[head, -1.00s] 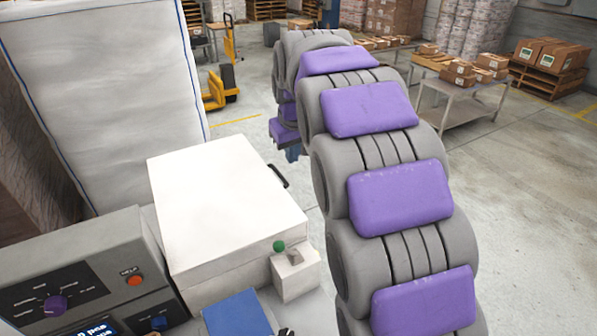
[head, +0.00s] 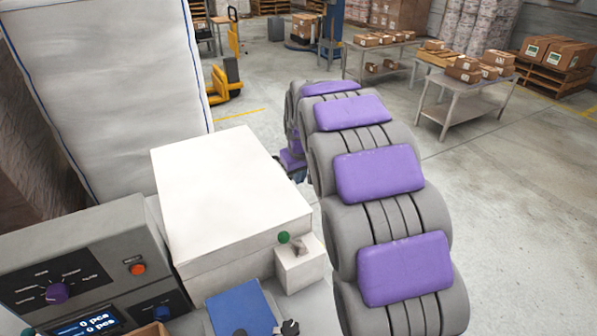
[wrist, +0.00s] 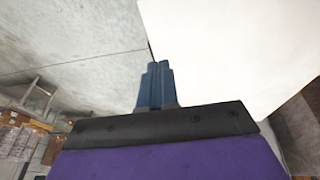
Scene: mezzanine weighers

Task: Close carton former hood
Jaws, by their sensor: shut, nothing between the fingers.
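The carton former hood (head: 230,190) is the white box-shaped cover at centre left in the head view. Its top looks almost flat, and a thin seam runs along its front side. In the wrist view a large white surface (wrist: 235,50), apparently the hood, fills the upper right. My gripper (wrist: 156,68) is shut and empty, its blue fingers at the edge of that surface. I cannot tell whether they touch. In the head view my gripper is mostly hidden behind my arm.
A grey control panel (head: 100,268) with knobs stands at front left. A tall white bulk bag (head: 100,100) stands behind. Floor at right is open, before a table (head: 468,100).

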